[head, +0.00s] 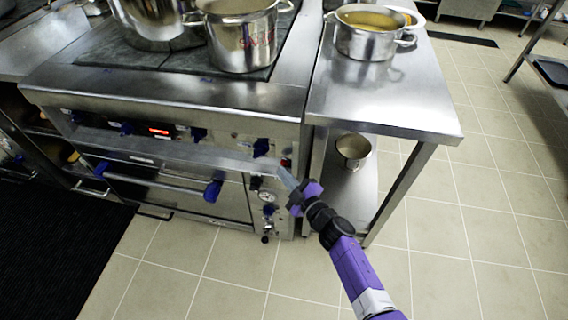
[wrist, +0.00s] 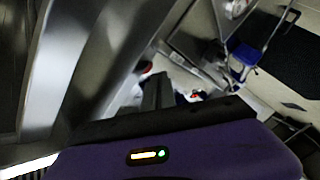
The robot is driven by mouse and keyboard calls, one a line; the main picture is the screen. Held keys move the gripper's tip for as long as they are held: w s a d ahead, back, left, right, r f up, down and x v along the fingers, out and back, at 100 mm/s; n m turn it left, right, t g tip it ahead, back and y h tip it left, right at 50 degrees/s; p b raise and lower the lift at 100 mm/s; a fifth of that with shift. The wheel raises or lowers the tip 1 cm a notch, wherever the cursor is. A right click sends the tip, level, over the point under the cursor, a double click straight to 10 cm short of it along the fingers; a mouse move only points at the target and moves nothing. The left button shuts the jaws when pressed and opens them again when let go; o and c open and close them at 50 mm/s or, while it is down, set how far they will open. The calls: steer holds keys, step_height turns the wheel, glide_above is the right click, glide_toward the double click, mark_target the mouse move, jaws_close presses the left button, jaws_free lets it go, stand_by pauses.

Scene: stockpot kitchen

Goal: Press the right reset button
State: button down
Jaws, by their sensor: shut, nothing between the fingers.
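The range's steel front (head: 235,195) carries a narrow control panel at its right end, with a small red spot (head: 285,162), a dark knob (head: 256,183) and a round gauge (head: 268,196). I cannot tell which small part is the right reset button. My gripper (head: 287,178) is shut and empty, just in front of the panel's right edge, below the red spot. Contact cannot be judged. In the wrist view the dark fingers (wrist: 158,92) are together, with blurred red and white bits beside them.
A steel table (head: 385,105) with a pot (head: 365,42) stands right of the range, its leg close to my arm. Blue knobs (head: 261,147) and an oven handle (head: 160,178) project from the range. Open tiled floor (head: 450,245) lies at right.

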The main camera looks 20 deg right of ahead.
steer(key=shift+w+d, duration=0.25)
steer(key=shift+w, duration=0.1)
steer(key=shift+w+d, duration=0.1)
steer(key=shift+w, duration=0.05)
stand_by(0.5)
